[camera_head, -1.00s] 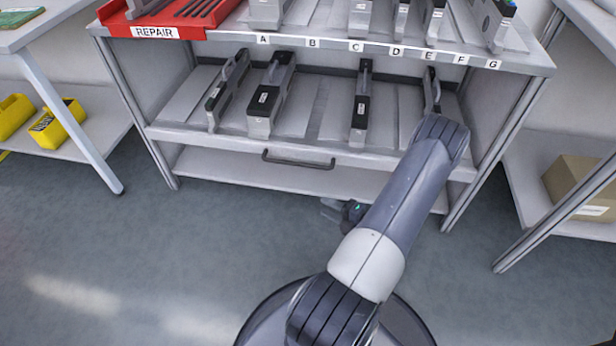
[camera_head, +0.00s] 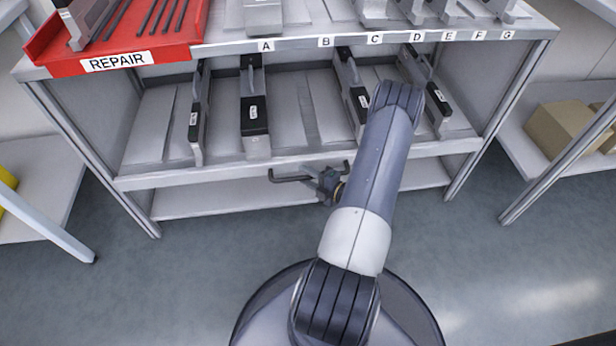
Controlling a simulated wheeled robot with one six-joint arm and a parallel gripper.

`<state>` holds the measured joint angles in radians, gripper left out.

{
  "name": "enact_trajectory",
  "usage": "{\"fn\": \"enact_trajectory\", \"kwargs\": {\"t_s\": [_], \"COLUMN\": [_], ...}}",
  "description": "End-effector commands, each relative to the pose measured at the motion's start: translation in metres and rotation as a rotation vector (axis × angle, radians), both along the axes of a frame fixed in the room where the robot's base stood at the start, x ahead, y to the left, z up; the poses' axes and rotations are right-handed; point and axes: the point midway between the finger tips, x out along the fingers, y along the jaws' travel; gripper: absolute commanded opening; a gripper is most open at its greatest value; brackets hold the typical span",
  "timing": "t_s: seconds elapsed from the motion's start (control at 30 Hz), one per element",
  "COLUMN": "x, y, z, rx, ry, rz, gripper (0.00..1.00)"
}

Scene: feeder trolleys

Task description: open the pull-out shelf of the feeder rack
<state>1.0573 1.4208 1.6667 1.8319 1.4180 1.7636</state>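The feeder rack's pull-out shelf (camera_head: 221,170) is the lower level of the grey rack and carries several grey and black feeders. Its front edge looks level with the rack's legs. A dark bar handle (camera_head: 291,179) runs along the middle of that front edge. My gripper (camera_head: 325,181) is at the handle, right of its middle, and covers part of the bar. My arm hides part of the gripper and the right part of the shelf front. The fingers are too small and dark to tell whether they are around the bar or closed.
The upper level has labels A to G along its edge and a red REPAIR tray (camera_head: 117,60) at left. A fixed bottom board (camera_head: 215,199) lies below the shelf. Side tables stand left and right, the right with a cardboard box (camera_head: 562,132). The floor before the rack is clear.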

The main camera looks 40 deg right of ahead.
Motion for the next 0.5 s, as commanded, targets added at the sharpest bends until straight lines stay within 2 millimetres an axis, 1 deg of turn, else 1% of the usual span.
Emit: {"fn": "enact_trajectory", "kwargs": {"t_s": [0.07, 0.5], "x": [-0.0001, -0.0004], "y": [0.0, 0.0], "z": [0.0001, 0.0], "rx": [0.0, 0.0], "ry": [0.0, 0.0], "rz": [0.0, 0.0], "gripper": [0.35, 0.0]}}
